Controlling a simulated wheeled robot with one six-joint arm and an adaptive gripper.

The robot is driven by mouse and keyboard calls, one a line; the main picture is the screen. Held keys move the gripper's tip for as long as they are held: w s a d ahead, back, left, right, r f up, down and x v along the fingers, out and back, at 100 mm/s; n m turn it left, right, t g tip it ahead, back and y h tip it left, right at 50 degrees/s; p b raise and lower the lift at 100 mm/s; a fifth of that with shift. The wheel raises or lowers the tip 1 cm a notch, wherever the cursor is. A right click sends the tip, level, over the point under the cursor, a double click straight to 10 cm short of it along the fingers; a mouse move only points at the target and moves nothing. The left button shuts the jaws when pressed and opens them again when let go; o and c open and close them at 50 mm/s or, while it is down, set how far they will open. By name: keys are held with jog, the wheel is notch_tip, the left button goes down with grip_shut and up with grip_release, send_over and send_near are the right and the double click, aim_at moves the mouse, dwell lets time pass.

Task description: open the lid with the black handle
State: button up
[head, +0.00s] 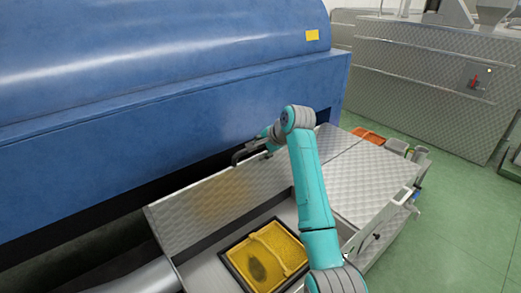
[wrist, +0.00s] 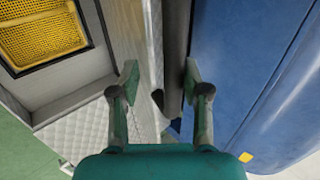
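The steel lid (head: 195,212) is raised and tilted back towards the blue machine, uncovering the bay below. Its black handle (head: 238,157) is on the upper edge, close to the machine. My gripper (head: 266,145) is at the right end of the handle in the head view, small and partly hidden by my wrist. In the wrist view my gripper (wrist: 161,80) has its two fingers wide apart. A dark bar (wrist: 173,45), which looks like the handle, runs between them, nearer the right finger. I cannot tell whether it touches.
A yellow mesh basket (head: 285,241) sits in the uncovered bay. The blue machine (head: 150,115) stands close behind the lid. A closed steel cover (head: 365,182) lies to the right, with an orange tray (head: 368,134) beyond. Green floor is clear at right.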

jog(key=v, duration=1.2)
jog(key=shift+c, duration=0.2)
